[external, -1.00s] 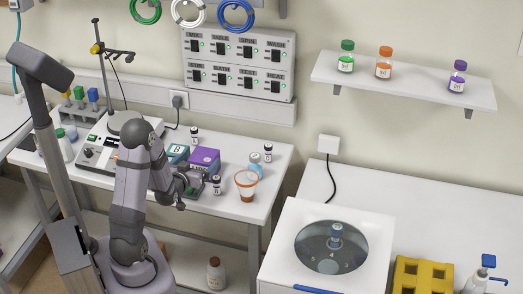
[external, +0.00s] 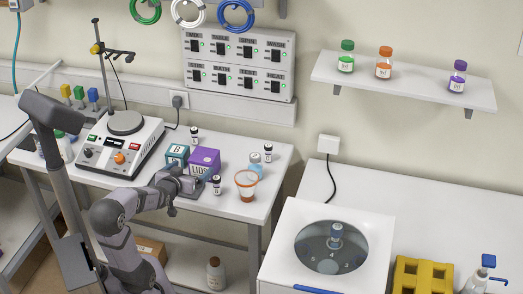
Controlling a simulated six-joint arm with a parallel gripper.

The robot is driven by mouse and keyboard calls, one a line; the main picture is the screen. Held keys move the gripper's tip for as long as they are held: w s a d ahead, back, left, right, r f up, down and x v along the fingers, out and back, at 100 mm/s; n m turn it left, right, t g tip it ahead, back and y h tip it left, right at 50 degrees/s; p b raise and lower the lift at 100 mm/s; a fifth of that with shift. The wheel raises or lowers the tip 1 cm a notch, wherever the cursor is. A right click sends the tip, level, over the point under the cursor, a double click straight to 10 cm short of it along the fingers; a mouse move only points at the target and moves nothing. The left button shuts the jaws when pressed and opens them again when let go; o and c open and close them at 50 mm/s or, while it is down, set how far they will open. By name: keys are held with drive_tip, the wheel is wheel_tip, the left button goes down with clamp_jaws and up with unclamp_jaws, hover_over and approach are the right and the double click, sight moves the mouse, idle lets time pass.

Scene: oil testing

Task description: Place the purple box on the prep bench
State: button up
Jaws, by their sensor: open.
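The purple box (external: 204,161), marked LIDS, sits on a white bench (external: 225,207) in the external view. A teal and white box marked B (external: 178,153) stands just left of it. My gripper (external: 191,184) is low over the bench, close in front of the purple box. It is open, and I see nothing held in it. Its fingertips are small here, and I cannot tell whether they touch the box. My wrist covers part of a dark flat item (external: 191,194) on the bench. Which bench is the prep bench is not marked.
A hotplate stirrer (external: 118,146) stands at the left. A white centrifuge (external: 330,240) and a yellow rack (external: 423,275) are at the right. The bench's front right is clear.

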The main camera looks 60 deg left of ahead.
sight(200, 163)
drive_tip(key=shift+p+x, duration=0.4)
drive_tip(key=shift+x, duration=0.5)
drive_tip(key=shift+w+a+p, duration=0.25)
drive_tip(key=shift+p, duration=0.25)
drive_tip(key=p, duration=0.3)
drive_tip(key=shift+w+a, duration=0.35)
drive_tip(key=shift+w, duration=0.05)
drive_tip(key=p, duration=0.3)
drive_tip(key=shift+w+a+f, duration=0.65)
drive_tip(key=shift+f, duration=0.05)
drive_tip(key=shift+w+a+f+p, duration=0.2)
drive_tip(key=shift+w+a+p, duration=0.1)
drive_tip(key=shift+w+a, duration=0.1)
drive_tip(key=shift+a, duration=0.1)
drive_tip(key=shift+p+x, duration=0.85)
drive_tip(key=shift+x, duration=1.7)
